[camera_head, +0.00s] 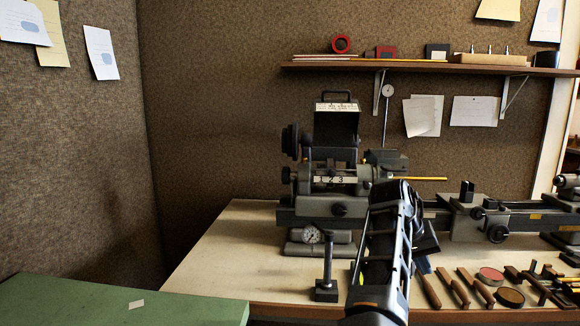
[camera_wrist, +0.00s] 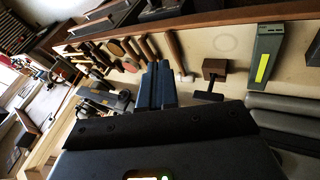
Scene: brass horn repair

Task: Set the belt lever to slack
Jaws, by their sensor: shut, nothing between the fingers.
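The grey lathe headstock (camera_head: 330,205) stands on the bench, with a plate marked 1 2 3 (camera_head: 328,180) on its front and a raised dark cover (camera_head: 336,125) above it. I cannot tell for sure which part is the belt lever. A thin upright stem with a round pale head (camera_head: 388,91) rises behind the headstock's right side. My gripper (camera_head: 425,264) is low over the bench, right of the headstock and partly hidden by my arm. In the wrist view its two blue fingers (camera_wrist: 160,85) are together and empty, apart from the lathe controls.
Wooden-handled tools (camera_head: 458,288) and round tins (camera_head: 490,276) lie on the bench at right. A dial gauge (camera_head: 311,235) and a dark stand (camera_head: 327,275) are in front of the headstock. A shelf (camera_head: 430,68) hangs above. The bench's left part is clear.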

